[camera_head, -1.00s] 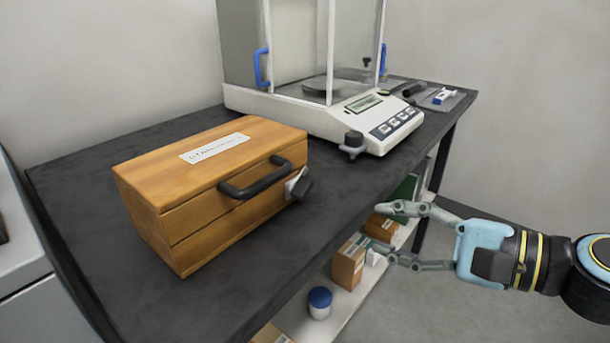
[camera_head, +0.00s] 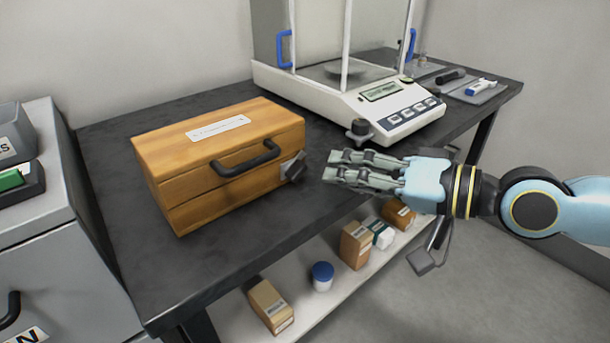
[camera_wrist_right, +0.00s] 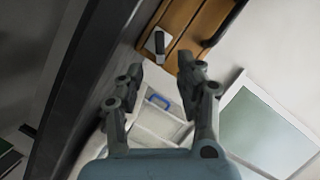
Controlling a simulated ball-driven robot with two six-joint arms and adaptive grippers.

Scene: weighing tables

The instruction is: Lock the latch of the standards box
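The standards box (camera_head: 205,160) is wooden, closed, with a white label on the lid and a dark handle (camera_head: 245,160) on its front. Its latch (camera_head: 293,167), a pale plate with a dark lever, sits at the right end of the front. My right gripper (camera_head: 332,167) is right of the latch, apart from it, fingers pointing left toward it. In the right wrist view, the gripper (camera_wrist_right: 161,68) has a gap between its fingertips and nothing in it. The latch (camera_wrist_right: 157,44) shows beyond the fingertips there. My left gripper is out of view.
The dark table (camera_head: 265,225) is clear in front of the box. A balance (camera_head: 350,95) with glass walls stands behind, its grey front foot (camera_head: 360,130) near my right gripper. A lower shelf (camera_head: 310,300) holds small boxes and a blue-lidded jar (camera_head: 322,275). A grey cabinet (camera_head: 60,230) stands left.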

